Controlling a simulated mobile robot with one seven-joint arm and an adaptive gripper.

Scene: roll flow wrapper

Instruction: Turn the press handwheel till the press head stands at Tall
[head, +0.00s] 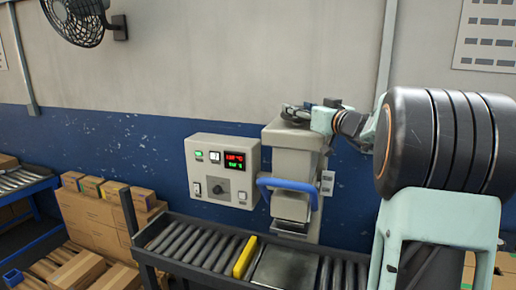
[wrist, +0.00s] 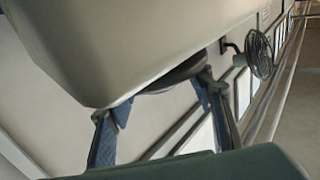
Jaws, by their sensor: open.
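The press (head: 297,150) is a grey-beige column standing behind the roller conveyor, with a blue bar handle (head: 287,183) and a metal press head (head: 290,207) low on its front. A small white plate (head: 327,183) is on its right side; its marks are too small to read. My gripper (head: 299,109) is at the top of the press, partly hard to make out. In the wrist view my gripper (wrist: 165,92) is open, its blue-padded fingers on either side of a dark round rim, probably the handwheel (wrist: 172,77). The press housing hides part of that rim. I cannot tell whether the fingers touch it.
A control box (head: 222,170) with a red and green display is left of the press. The roller conveyor (head: 190,243) with a yellow bar (head: 245,257) runs below. Cartons (head: 105,215) are stacked at left. A fan (head: 82,20) is on the wall.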

